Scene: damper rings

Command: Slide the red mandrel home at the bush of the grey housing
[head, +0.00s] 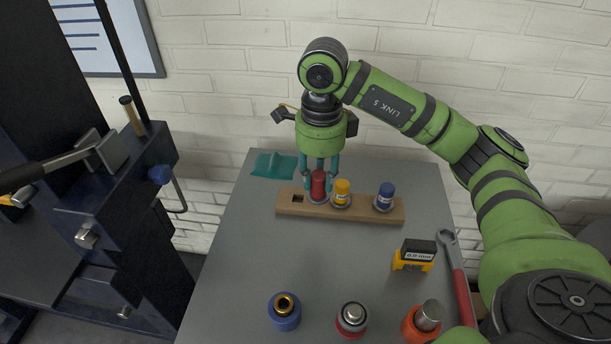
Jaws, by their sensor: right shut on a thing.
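The red mandrel (318,189) stands upright at the wooden rack (362,212), left of a yellow mandrel (341,192) and a blue mandrel (384,195). My right gripper (320,177) points down over it and is shut on it, one teal finger at each side. The mandrel's foot is still at the rack; I cannot tell whether it is lifted. I cannot pick out the grey housing with certainty. My left gripper is not in view.
A blue part with a brass ring (285,310), a red part with a metal top (351,319) and an orange part with a metal cylinder (424,320) stand at the front. A yellow gauge (414,255) and a wrench (457,277) lie right. The grey tabletop's (270,252) middle is clear.

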